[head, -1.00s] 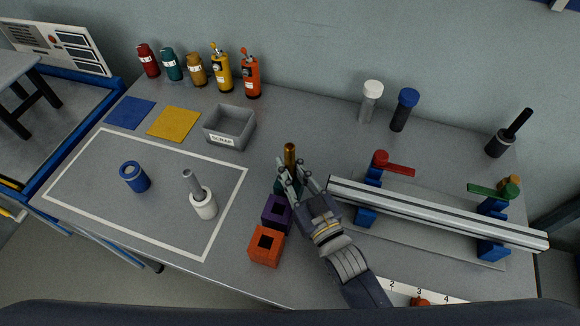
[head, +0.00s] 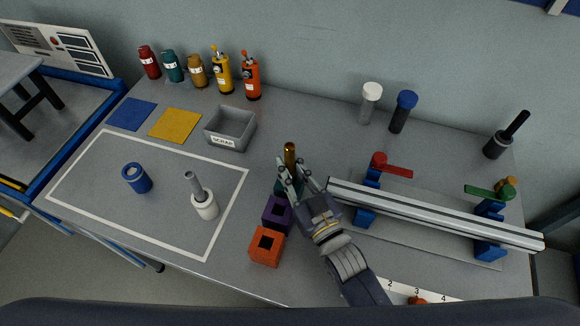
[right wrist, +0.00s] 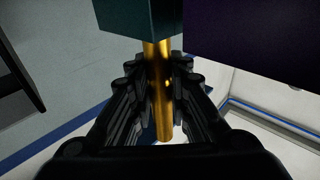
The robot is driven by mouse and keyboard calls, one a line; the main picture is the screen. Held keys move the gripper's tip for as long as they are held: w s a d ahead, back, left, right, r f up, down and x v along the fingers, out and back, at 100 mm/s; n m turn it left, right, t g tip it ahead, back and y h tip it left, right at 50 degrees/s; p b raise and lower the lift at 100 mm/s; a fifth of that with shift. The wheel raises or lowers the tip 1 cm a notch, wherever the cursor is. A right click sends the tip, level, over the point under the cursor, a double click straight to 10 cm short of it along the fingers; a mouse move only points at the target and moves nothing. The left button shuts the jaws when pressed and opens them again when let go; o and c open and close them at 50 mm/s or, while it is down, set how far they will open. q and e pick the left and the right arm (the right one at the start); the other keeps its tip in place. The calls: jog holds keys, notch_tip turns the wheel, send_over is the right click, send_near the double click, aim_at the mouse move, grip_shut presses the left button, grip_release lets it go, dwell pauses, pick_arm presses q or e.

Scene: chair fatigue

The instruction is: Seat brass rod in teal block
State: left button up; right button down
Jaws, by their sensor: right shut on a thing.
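My right gripper (head: 302,179) is shut on the brass rod (head: 290,155), which stands upright with its top above the fingers. The teal block (head: 280,187) is mostly hidden behind the gripper, at the far end of a row of blocks. In the right wrist view the rod (right wrist: 163,110) runs between the fingers (right wrist: 160,85) and meets the edge of the teal block (right wrist: 140,20). Whether its end is inside the block's hole or only against it, I cannot tell. My left gripper is not in view.
A purple block (head: 277,215) and an orange block (head: 266,247) with square holes stand nearer in the row. A long rail (head: 430,212) on blue supports lies right of my gripper. A grey scrap bin (head: 229,140) stands to the left, and a white holder (head: 205,208) inside the outlined area.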

aim_at(290, 146)
jog(key=shift+r+p, duration=1.8)
jog(key=shift+r, duration=0.25)
jog(key=shift+p, duration=0.5)
dwell(0.5)
jog(key=shift+f+b, duration=2.05)
jog(key=shift+f, duration=0.85)
jog(key=c, duration=1.4)
grip_release()
notch_tip(290, 146, up, 10)
